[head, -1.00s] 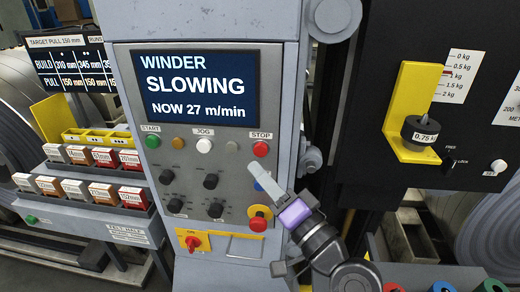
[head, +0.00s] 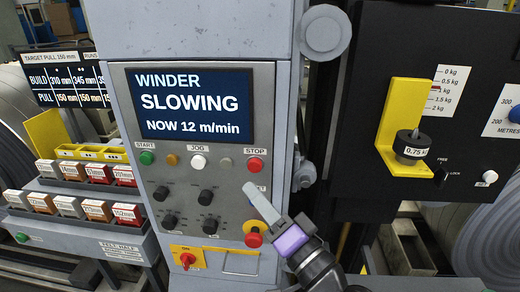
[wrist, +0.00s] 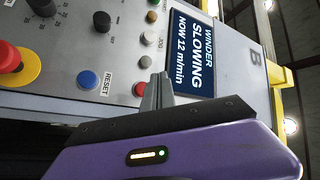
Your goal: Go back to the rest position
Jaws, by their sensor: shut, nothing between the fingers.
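My gripper (head: 253,193) is shut and empty in front of the lower right of the winder control panel (head: 178,183). It also shows in the wrist view (wrist: 158,85), its closed fingertips close to the red STOP button (wrist: 140,89) in the picture. I cannot tell whether they touch the panel. In the head view the STOP button (head: 255,164) is uncovered, above the fingertips. The panel's screen (head: 192,104) reads WINDER SLOWING, NOW 12 m/min. The blue RESET button (wrist: 87,80) shows in the wrist view; in the head view my gripper mostly covers it.
A red knob on a yellow base (head: 254,237) lies just below my fingers. To the right, a yellow bracket (head: 392,125) holds a 0.75 kg weight (head: 411,147) on a black board (head: 345,120). Racks of labelled blocks (head: 75,207) stand at the left.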

